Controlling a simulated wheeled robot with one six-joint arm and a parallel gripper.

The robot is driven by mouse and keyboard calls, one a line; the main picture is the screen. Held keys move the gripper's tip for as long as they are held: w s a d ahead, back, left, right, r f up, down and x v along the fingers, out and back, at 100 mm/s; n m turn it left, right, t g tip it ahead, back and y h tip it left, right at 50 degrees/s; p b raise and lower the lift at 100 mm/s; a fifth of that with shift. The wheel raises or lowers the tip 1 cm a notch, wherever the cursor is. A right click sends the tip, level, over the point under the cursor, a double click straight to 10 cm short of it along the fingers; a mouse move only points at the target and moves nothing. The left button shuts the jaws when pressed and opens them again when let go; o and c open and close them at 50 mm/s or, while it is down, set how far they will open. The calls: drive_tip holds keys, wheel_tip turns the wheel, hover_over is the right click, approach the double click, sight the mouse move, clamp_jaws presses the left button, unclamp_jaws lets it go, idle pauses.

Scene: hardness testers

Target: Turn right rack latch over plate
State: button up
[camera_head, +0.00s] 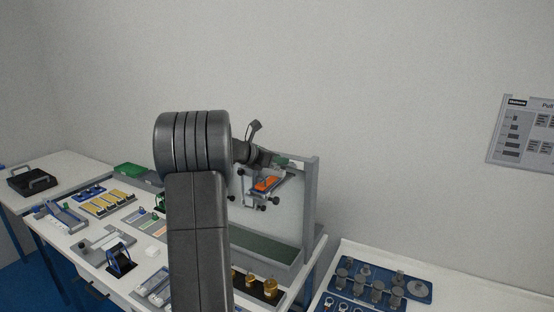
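The rack (311,200) is a grey upright frame with a pale panel, standing at the right end of the near table. An orange block (266,183) sits in front of the panel, with small black knobs around it. A dark knob (275,200) is at the lower right of the orange block; I cannot tell whether it is the right rack latch. My gripper (276,161) is at the rack's upper part, just above the orange block. Its fingers are small and dark here, and I cannot tell whether they touch anything. My arm hides the rack's left side.
A dark green strip (262,244) lies along the rack's base. Brass weights (270,287) stand in front of it. A tray with yellow bars (107,204) and a black-and-blue device (119,260) lie left. A blue tray of metal parts (377,287) is on the right table.

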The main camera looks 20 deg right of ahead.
clamp_jaws()
drive_tip(key=shift+r+p, duration=0.1)
drive_tip(key=shift+p, duration=0.2)
drive_tip(key=shift+w+a+r+m+g+h+p, duration=0.1)
drive_tip(key=shift+w+m+g+h+p, duration=0.2)
drive_tip(key=shift+m+g+p, duration=0.7)
drive_tip(key=shift+w+m+g+p, duration=0.2)
drive_tip(key=shift+m+g+p, duration=0.3)
drive_tip(key=shift+m+g, duration=0.55)
drive_tip(key=shift+w+m+g, duration=0.15)
drive_tip(key=shift+m+g, duration=0.6)
drive_tip(key=shift+g, duration=0.6)
